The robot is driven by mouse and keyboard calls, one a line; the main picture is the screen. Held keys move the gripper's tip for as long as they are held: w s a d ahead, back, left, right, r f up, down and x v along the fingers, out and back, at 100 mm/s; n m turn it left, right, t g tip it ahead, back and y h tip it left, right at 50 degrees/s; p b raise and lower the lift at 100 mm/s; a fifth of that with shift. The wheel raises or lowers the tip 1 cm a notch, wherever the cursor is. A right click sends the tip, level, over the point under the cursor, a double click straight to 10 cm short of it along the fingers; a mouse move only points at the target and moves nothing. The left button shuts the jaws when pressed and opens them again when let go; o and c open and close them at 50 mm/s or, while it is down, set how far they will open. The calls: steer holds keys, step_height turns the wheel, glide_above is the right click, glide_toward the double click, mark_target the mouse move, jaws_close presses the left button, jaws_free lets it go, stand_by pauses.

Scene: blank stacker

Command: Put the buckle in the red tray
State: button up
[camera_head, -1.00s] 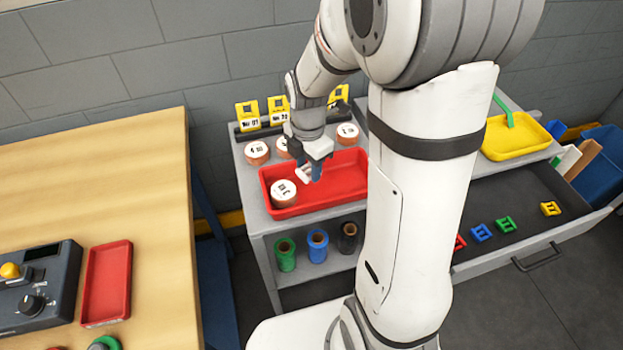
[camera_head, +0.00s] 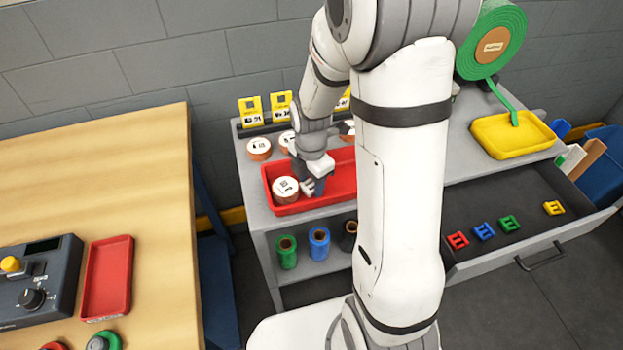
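Several small buckle-like pieces lie in the open drawer: a red one (camera_head: 457,240), a blue one (camera_head: 484,231), a green one (camera_head: 509,223) and a yellow one (camera_head: 553,208). A large red tray (camera_head: 336,201) is on the grey cabinet top, partly hidden by my arm. It holds a copper-coloured roll with a white label (camera_head: 286,190) at its left end. A smaller empty red tray (camera_head: 107,279) lies on the wooden table. My gripper (camera_head: 311,188) points down over the large tray, just right of the roll. Its finger opening is too small to judge, and no buckle shows in it.
Label-topped rolls (camera_head: 259,148) and yellow cards (camera_head: 251,110) stand behind the tray. A yellow tray (camera_head: 490,133) and a large green webbing roll (camera_head: 487,45) are at right. Coloured spools (camera_head: 319,244) sit on the lower shelf. A control box (camera_head: 45,280) is on the table.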

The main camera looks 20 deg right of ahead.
mark_target(311, 184)
steer(key=shift+o, duration=1.4)
step_height(311, 184, up, 11)
steer(key=p, duration=0.1)
steer(key=s+r+m+t, duration=0.1)
steer(key=s+r+m, duration=0.2)
steer(key=s+m, duration=0.4)
steer(key=s+r+m+t, duration=0.1)
steer(key=s+r+m, duration=0.3)
steer(key=m, duration=1.1)
steer(key=shift+s+d+m+t, duration=0.2)
steer(key=shift+s+m+t, duration=0.1)
steer(key=shift+s, duration=1.15)
steer(key=shift+r, duration=0.1)
